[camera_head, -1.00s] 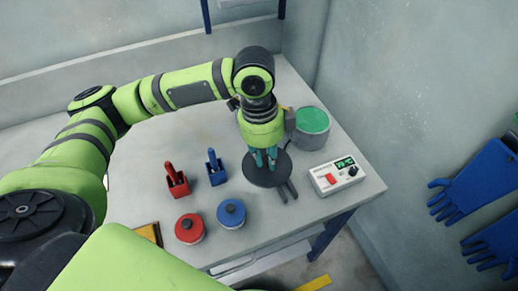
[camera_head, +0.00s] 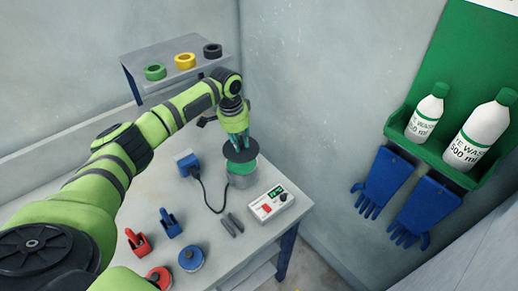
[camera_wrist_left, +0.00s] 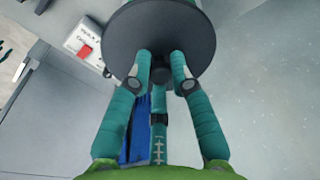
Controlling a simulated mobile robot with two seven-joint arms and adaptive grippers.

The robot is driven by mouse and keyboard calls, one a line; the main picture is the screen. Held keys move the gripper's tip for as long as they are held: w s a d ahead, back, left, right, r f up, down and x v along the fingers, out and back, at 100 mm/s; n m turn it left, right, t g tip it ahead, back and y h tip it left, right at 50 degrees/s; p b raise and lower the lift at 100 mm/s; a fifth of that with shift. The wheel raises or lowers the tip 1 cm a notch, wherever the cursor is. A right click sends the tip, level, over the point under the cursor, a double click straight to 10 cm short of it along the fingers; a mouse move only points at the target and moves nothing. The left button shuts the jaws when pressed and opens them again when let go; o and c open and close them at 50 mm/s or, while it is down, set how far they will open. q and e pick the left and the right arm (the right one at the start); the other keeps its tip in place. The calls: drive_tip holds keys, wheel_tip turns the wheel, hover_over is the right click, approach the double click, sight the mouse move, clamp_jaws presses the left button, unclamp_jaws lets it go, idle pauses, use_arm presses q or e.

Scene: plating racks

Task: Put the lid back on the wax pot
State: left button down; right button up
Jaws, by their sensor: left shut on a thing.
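The wax pot (camera_head: 243,180) is a grey pot with green wax inside, on the table near its back right edge. The dark round lid (camera_head: 240,156) is held over the pot, a little above it and covering part of the green surface. My left gripper (camera_head: 237,141) is shut on the lid's knob; in the left wrist view the fingers (camera_wrist_left: 162,75) close around the knob and the lid (camera_wrist_left: 200,38) hides most of what lies beyond. I cannot tell whether the lid touches the rim. My right gripper is not in view.
A blue block (camera_head: 187,163) with a cable sits left. Red (camera_head: 138,242) and blue (camera_head: 170,224) holders and round containers (camera_head: 191,257) stand in front.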

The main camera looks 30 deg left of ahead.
use_arm(q)
drive_tip(key=shift+w+a+f, duration=0.1)
drive_tip(key=shift+w+a, duration=0.1)
drive_tip(key=shift+w, duration=0.1)
drive_tip(key=shift+f, duration=0.4)
drive_tip(key=shift+a+f, duration=0.1)
drive_tip(key=shift+f, duration=0.55)
wheel_tip(320, 180, down, 3)
drive_tip(key=b, duration=0.3)
drive_tip(key=shift+r, duration=0.2)
drive_tip(key=shift+f+b, duration=0.4)
drive_tip(key=shift+f, duration=0.45)
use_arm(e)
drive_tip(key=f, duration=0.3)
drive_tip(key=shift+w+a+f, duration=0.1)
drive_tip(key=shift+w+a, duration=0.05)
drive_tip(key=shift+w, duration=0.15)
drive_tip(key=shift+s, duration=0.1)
use_arm(q)
drive_tip(key=shift+r+p, duration=0.1)
drive_tip(key=shift+p, duration=0.2)
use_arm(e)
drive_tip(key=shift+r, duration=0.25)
use_arm(q)
drive_tip(key=shift+f+p, duration=0.2)
drive_tip(key=shift+p, duration=0.45)
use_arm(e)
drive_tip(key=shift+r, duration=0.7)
